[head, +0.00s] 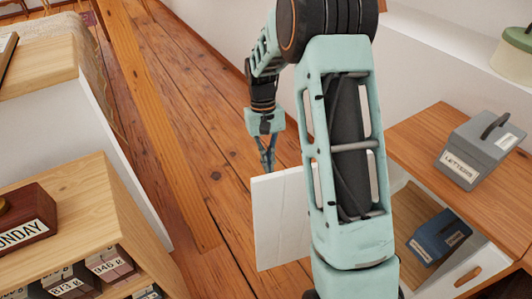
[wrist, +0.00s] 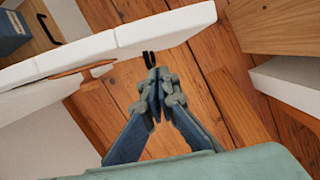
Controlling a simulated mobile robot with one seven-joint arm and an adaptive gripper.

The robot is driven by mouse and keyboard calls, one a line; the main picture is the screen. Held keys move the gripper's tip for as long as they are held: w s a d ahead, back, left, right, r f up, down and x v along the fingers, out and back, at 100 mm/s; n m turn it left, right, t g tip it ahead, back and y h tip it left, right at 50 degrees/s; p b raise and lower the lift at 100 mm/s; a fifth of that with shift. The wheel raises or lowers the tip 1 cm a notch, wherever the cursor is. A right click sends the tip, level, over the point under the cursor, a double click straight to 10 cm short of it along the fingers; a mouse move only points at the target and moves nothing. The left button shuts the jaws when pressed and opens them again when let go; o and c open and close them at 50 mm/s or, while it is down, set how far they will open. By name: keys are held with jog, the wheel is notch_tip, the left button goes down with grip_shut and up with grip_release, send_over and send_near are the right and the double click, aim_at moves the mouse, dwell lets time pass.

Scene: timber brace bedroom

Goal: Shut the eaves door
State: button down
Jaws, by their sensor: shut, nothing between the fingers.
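A white door panel (head: 280,220), which looks like the eaves door, stands open over the floor, partly hidden behind my arm. In the wrist view a long white panel (wrist: 90,58) runs across the upper left. My gripper (head: 267,168) is shut and empty, pointing down at the top left part of the door panel. In the wrist view the fingertips (wrist: 151,62) meet close to the white panel's edge. I cannot tell whether they touch it. The door's hinge side is hidden by my arm.
A wooden-topped cabinet (head: 415,125) at right bears a grey labelled box (head: 475,150). A blue box (head: 440,236) sits in its open compartment, beside a white front with a cut-out grip (head: 490,265). A wooden shelf unit (head: 90,230) stands at left.

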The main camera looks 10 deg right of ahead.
jog(key=shift+s+r, duration=0.1)
jog(key=shift+s, duration=1.25)
jog(key=shift+s+d, duration=0.1)
jog(key=shift+s, duration=0.05)
